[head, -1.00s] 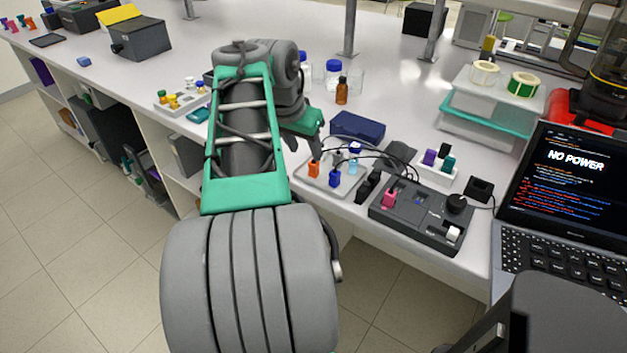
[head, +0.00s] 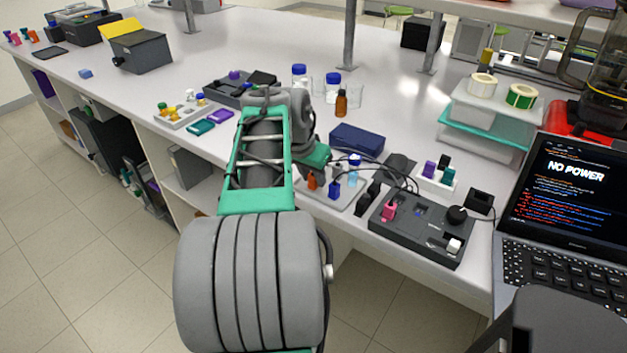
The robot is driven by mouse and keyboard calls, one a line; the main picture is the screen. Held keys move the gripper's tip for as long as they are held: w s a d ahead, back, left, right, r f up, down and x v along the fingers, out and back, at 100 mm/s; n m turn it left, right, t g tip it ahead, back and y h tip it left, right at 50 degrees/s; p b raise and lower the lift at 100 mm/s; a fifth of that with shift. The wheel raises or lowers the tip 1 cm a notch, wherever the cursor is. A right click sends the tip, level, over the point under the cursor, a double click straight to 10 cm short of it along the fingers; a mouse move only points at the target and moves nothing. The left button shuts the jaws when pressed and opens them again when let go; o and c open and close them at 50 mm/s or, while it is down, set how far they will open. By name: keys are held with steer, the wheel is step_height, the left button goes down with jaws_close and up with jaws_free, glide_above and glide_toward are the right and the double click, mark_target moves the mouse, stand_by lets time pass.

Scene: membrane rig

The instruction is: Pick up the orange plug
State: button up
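The orange plug (head: 312,182) stands upright on a light grey tray (head: 348,196) near the bench's front edge. A blue plug (head: 334,190) stands just right of it. My gripper (head: 314,171) is low over the tray, at or just above the top of the orange plug. My arm and the gripper's green body hide much of the fingers. I cannot tell whether the fingers touch the plug or how wide they are.
A black device (head: 420,228) with a pink plug (head: 389,211) sits to the right, with black cables arching to the tray. A dark blue case (head: 357,140) is behind. A brown bottle (head: 341,104) stands farther back. A laptop (head: 570,190) reads NO POWER.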

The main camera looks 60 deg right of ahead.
jaws_close()
stand_by(0.3)
steer(key=shift+r, duration=0.55)
steer(key=r, duration=0.3)
steer(key=shift+s+a+r, duration=0.25)
steer(key=shift+s, duration=0.15)
steer(key=s+a+r, duration=0.8)
steer(key=s, duration=0.2)
steer(key=shift+s+r, duration=0.15)
steer(key=shift+r, duration=0.1)
